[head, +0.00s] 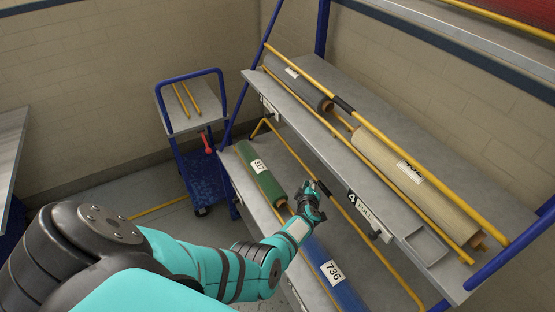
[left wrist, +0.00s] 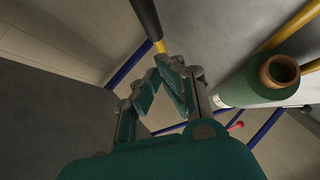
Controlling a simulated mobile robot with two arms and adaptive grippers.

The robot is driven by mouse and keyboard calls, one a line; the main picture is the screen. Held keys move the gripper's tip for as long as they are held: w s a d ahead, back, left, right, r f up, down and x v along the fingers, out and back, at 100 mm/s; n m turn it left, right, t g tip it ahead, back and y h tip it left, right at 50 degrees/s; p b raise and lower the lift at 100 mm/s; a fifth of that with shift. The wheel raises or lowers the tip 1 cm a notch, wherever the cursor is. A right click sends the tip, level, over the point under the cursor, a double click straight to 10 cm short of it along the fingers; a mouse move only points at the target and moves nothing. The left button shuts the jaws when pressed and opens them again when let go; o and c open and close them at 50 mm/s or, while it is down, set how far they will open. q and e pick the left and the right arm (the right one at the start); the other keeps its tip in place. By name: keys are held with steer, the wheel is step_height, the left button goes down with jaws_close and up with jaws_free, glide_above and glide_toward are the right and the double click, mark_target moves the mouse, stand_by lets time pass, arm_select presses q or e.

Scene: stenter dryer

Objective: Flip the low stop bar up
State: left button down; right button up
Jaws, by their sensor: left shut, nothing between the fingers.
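My left gripper (head: 311,193) is by the black grip, over the gap between the green roll (head: 262,174) and the blue roll (head: 331,272). In the left wrist view, the shut fingers (left wrist: 161,74) point towards the bar's black grip (left wrist: 146,18) and the yellow length beside it. Nothing is between the fingers. I cannot tell whether they touch the bar. My right gripper is not in view.
The upper shelf (head: 392,66) carries a grey roll (head: 297,82) and a beige roll (head: 417,186), with another yellow bar (head: 376,128) above them. A blue trolley (head: 187,123) with two yellow rods stands by the wall. The floor beside the trolley is clear.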

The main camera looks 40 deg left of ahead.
mark_target(319, 184)
arm_select(q)
steer(key=shift+w+d+f+b, duration=0.2)
steer(key=shift+w+d+b, duration=0.05)
steer(key=shift+w+b, duration=0.35)
steer(key=shift+w+d+f+b, duration=0.25)
steer(key=shift+w+b, duration=0.25)
steer(key=shift+w, duration=0.05)
steer(key=shift+w+d+f+b, duration=0.2)
steer(key=shift+w+d+b, duration=0.05)
steer(key=shift+w+b, duration=0.35)
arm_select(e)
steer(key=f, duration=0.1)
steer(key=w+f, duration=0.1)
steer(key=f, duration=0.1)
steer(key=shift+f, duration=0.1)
arm_select(q)
steer(key=shift+w, duration=0.1)
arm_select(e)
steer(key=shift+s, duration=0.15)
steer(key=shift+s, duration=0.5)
